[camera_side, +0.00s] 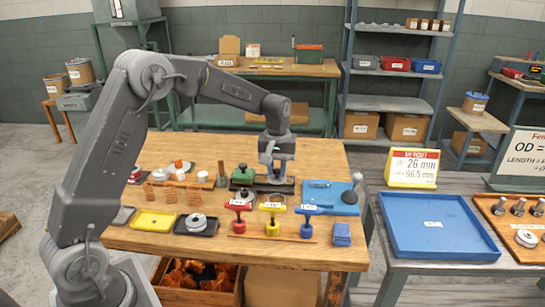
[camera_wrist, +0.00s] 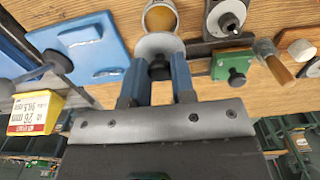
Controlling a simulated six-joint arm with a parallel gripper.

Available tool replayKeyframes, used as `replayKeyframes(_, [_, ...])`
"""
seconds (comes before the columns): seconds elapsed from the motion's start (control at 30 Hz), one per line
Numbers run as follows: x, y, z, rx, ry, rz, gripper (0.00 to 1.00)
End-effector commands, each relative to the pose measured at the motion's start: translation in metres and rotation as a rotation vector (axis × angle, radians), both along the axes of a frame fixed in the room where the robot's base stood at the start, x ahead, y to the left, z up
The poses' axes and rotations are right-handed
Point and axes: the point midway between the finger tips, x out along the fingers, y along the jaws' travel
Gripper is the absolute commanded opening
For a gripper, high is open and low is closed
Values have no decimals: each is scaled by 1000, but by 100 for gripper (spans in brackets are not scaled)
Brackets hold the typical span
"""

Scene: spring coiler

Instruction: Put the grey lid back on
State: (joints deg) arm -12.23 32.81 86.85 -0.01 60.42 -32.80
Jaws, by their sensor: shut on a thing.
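My gripper (camera_wrist: 155,75) is shut on the black knob of the grey lid (camera_wrist: 148,43), a round pale disc, in the wrist view. A round cup (camera_wrist: 160,19) with a grey rim and a tan inside shows just beyond the lid, partly cut by the top edge. The lid overlaps the cup's near side in this view; I cannot tell the height between them. In the side view my gripper (camera_side: 274,168) points down over the middle of the bench, right of the green block (camera_side: 243,177). The lid is hard to make out there.
Red (camera_side: 238,224), yellow (camera_side: 272,227) and blue (camera_side: 306,229) handled tools stand in front. A yellow tray (camera_side: 154,221) and several coils (camera_side: 169,194) are left.

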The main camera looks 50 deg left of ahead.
Motion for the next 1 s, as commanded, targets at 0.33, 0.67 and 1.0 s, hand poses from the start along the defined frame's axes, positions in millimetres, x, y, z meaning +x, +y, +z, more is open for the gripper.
replayKeyframes(0.33, [0, 0, -26, 0, 0, 0, 11])
replayKeyframes(0.67, [0, 0, -54, -1, -1, -1, 11])
replayKeyframes(1.0, [0, 0, -60, 0, -3, -1, 11])
